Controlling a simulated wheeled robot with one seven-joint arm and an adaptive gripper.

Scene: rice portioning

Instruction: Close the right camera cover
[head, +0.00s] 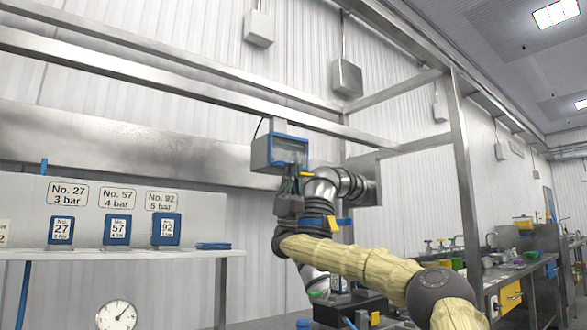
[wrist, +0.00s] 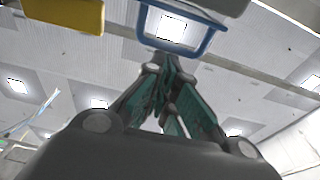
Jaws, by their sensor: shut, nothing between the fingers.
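A grey camera box (head: 261,152) with a blue-framed cover (head: 290,138) hangs from the overhead metal frame, in the middle of the head view. I cannot tell for certain how far the cover stands open. In the wrist view the blue cover frame (wrist: 207,43) is at the top, with a ceiling light seen through it. My gripper (head: 303,173) points up just below the box. In the wrist view the fingers of my gripper (wrist: 163,75) are together and empty, close under the blue frame; contact is unclear.
A shelf (head: 120,254) at left holds blue numbered blocks, including No. 57 (head: 117,230). A metal post (head: 466,190) stands right of my arm. A pressure gauge (head: 116,315) is at the bottom left. A yellow part (wrist: 65,15) shows at the wrist view's upper left.

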